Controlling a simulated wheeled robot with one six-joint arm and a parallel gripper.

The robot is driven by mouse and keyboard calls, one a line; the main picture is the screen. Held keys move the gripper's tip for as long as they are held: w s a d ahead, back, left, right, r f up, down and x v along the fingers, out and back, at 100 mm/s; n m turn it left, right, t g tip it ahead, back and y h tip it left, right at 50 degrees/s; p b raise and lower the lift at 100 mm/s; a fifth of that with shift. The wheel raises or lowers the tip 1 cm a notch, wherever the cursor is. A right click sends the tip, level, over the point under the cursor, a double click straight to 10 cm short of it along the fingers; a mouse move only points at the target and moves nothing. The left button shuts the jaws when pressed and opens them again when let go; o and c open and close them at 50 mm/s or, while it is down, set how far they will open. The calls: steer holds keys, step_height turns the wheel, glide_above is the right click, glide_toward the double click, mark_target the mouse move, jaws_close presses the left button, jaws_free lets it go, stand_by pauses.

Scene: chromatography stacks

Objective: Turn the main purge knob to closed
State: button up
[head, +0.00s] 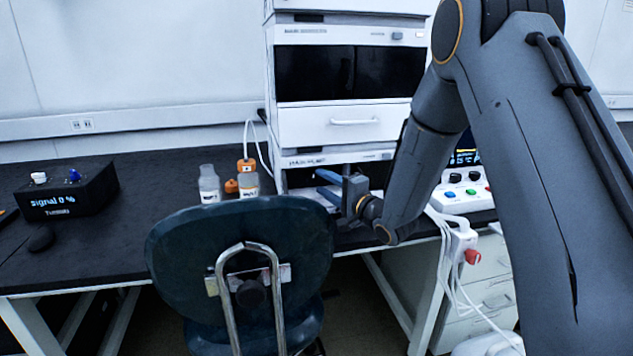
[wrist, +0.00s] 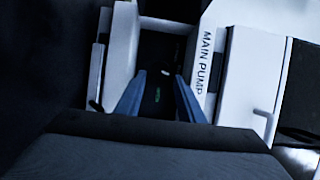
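My gripper (head: 326,186) reaches in front of the lowest visible module of the instrument stack in the head view. In the wrist view its two blue fingers (wrist: 160,97) are spread apart, with a dark recess between and beyond them. The main pump module (wrist: 206,62) shows its "MAIN PUMP" lettering just right of the fingers. A small pale mark (wrist: 167,72) and faint green lettering show in the dark area between the fingers. The purge knob's outline and setting cannot be made out there. In the head view the arm and gripper partly cover this module.
A dark chair (head: 190,248) stands in front of the bench (head: 130,222). Bottles (head: 209,185) with orange caps nearby stand left of the stack. A signal box (head: 68,190) is at the left. A white control box (head: 463,198) with knobs is at the right, with cables hanging below.

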mark_target(315, 177)
steer(key=shift+x, duration=1.95)
steer(key=c, duration=0.8)
steer(key=shift+r+n+h+p, duration=0.25)
steer(key=shift+n+h+p, duration=0.05)
steer(key=shift+n+p, duration=0.45)
steer(key=shift+f+n+g+p, duration=0.1)
steer(key=shift+n+g+p, duration=0.25)
steer(key=shift+n, duration=0.3)
steer(key=o, duration=0.8)
steer(key=shift+d, duration=0.1)
